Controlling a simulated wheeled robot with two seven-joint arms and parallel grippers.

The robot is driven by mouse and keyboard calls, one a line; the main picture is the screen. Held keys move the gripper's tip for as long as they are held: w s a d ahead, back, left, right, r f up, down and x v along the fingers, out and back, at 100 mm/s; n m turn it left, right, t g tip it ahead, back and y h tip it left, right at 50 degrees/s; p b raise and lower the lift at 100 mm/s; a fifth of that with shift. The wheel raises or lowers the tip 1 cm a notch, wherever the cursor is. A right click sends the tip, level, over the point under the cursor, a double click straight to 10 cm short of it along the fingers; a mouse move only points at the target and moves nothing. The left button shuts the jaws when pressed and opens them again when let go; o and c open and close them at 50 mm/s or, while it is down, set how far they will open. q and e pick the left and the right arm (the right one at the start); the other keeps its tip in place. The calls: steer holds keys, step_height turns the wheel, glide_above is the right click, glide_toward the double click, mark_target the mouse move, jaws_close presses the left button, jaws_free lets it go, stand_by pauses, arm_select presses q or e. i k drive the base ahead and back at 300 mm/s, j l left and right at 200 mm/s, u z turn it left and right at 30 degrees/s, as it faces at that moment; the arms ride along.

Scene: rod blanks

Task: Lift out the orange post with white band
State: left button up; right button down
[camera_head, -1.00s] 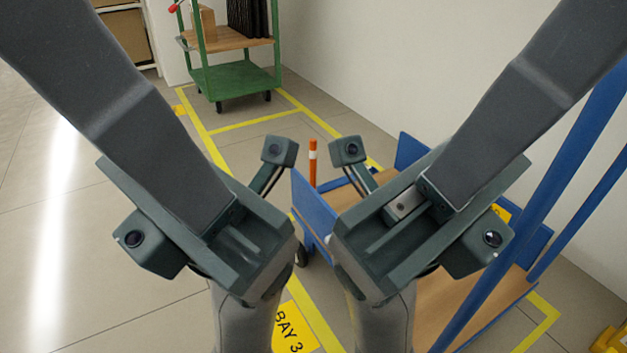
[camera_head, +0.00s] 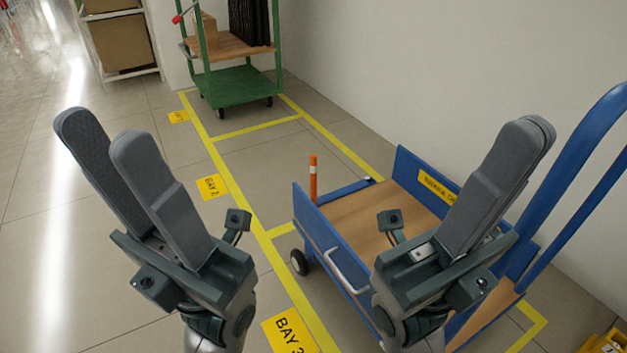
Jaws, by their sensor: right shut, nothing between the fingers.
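The orange post with a white band (camera_head: 313,185) stands upright at the left blue end panel (camera_head: 318,222) of a flat cart. Its lower end is hidden behind the panel, so I cannot tell what it rests on. My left gripper (camera_head: 100,128) is at the lower left, fingers pointing up and apart, empty. My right gripper (camera_head: 535,127) is at the right, in front of the cart, its fingers up and together with nothing between them. Both grippers are well apart from the post.
The blue cart has a wooden deck (camera_head: 365,212) and a tall blue push handle (camera_head: 568,190) at right. A green trolley (camera_head: 237,88) stands at the back. A white wall is behind the cart. Yellow lines and bay signs (camera_head: 212,187) mark the open floor at left.

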mark_target(312, 158)
steer(key=k, duration=0.65)
steer(key=z, duration=1.35)
steer(key=i+j, duration=0.1)
steer(key=j, duration=0.35)
steer(key=i+j, duration=0.15)
steer(key=j, duration=0.25)
steer(key=i+j, duration=0.1)
steer(key=j, duration=0.35)
steer(key=i+j, duration=0.1)
steer(key=j, duration=0.3)
steer(key=i+j, duration=0.15)
steer(key=j, duration=0.3)
steer(key=i+j, duration=0.1)
steer(key=j, duration=0.3)
steer(key=i+j, duration=0.1)
steer(key=j, duration=0.35)
